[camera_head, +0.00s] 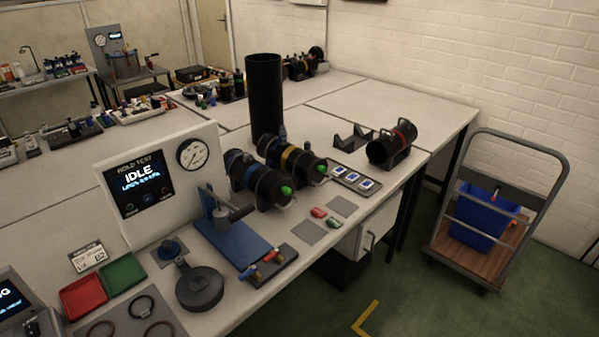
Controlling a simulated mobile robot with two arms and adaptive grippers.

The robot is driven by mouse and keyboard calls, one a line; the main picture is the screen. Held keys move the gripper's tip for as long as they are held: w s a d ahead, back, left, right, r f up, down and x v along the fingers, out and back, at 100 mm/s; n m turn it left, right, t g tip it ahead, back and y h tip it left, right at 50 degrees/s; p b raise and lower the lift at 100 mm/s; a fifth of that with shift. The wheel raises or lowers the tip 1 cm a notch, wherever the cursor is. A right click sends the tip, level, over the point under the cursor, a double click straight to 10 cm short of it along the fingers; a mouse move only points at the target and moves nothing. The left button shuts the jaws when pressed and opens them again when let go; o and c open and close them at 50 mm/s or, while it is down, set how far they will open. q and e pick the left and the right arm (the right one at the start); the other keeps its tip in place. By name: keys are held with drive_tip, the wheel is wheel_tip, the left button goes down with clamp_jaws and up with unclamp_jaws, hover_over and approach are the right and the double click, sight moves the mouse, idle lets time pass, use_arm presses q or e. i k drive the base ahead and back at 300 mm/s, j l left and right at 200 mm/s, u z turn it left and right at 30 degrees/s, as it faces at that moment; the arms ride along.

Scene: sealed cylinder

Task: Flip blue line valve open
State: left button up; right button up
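A small valve with a blue handle (248,272) sits at the left end of a dark block (268,270) near the front edge of the bench. A red-handled valve (272,256) sits beside it on the same block. The blue handle points toward the front left; whether this is open or closed I cannot tell. Neither of my grippers is in view.
A blue plate with a clamp (240,246) stands just behind the valves. A round black part (200,288) lies to their left. Black cylinders with blue (240,170) and yellow (290,160) bands lie behind. A trolley (465,255) stands at the right.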

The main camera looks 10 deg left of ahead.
sight(253, 268)
drive_tip(key=i+u, duration=0.5)
drive_tip(key=u, duration=0.25)
drive_tip(key=j+z, duration=0.2)
drive_tip(key=j, duration=0.2)
drive_tip(key=k, duration=0.05)
